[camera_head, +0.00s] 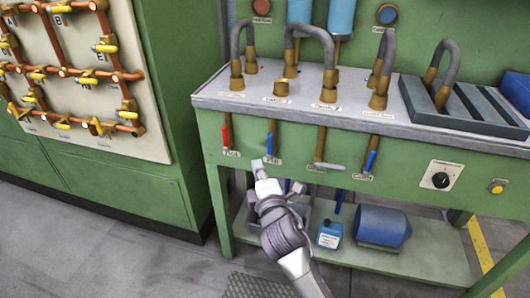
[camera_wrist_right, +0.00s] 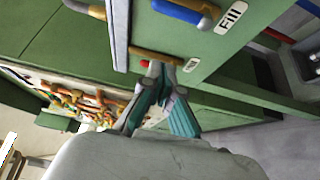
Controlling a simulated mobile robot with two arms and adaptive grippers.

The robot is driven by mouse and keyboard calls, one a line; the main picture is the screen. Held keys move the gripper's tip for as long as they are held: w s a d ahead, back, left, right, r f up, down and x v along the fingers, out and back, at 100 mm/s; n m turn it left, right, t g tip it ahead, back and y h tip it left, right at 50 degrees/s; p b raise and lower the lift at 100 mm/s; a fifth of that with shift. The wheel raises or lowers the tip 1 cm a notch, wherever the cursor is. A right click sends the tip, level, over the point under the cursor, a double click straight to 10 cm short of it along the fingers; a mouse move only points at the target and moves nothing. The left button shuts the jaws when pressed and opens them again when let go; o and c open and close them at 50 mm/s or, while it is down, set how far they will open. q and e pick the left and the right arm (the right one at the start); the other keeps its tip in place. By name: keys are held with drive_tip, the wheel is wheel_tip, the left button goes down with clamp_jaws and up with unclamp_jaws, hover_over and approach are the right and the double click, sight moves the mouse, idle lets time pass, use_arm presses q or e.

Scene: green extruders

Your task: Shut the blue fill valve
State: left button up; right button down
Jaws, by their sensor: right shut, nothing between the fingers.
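The blue fill valve (camera_head: 271,143) is on the green bench front, between a red-handled valve and a grey-handled one. Its blue handle hangs down in line with its brown pipe. In the right wrist view the blue handle (camera_wrist_right: 178,11) shows at the top beside a label reading "Fill". My right gripper (camera_head: 262,166) is shut and empty, just below and left of the fill handle in the head view. In the right wrist view its fingertips (camera_wrist_right: 158,70) meet near the red-handled valve, apart from the blue handle. My left gripper is out of view.
The red-handled valve (camera_head: 226,133) is left of the fill valve. The grey-handled valve (camera_head: 324,165) and another blue-handled valve (camera_head: 370,161) are to its right. A lower shelf (camera_head: 420,258) holds a blue jug (camera_head: 330,234) and a blue cylinder (camera_head: 383,226).

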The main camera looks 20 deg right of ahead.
sight(270, 145)
drive_tip(key=shift+w, duration=0.1)
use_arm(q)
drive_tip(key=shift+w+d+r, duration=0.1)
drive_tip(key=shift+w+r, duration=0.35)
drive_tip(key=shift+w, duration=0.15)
use_arm(e)
drive_tip(key=w+d, duration=0.1)
drive_tip(key=w, duration=0.1)
drive_tip(key=w+d, duration=0.2)
drive_tip(key=w, duration=0.1)
drive_tip(key=w+d, duration=0.1)
drive_tip(key=w, duration=0.2)
drive_tip(key=shift+w+d+f, duration=0.1)
drive_tip(key=shift+w+d, duration=0.05)
use_arm(q)
drive_tip(key=shift+b, duration=0.4)
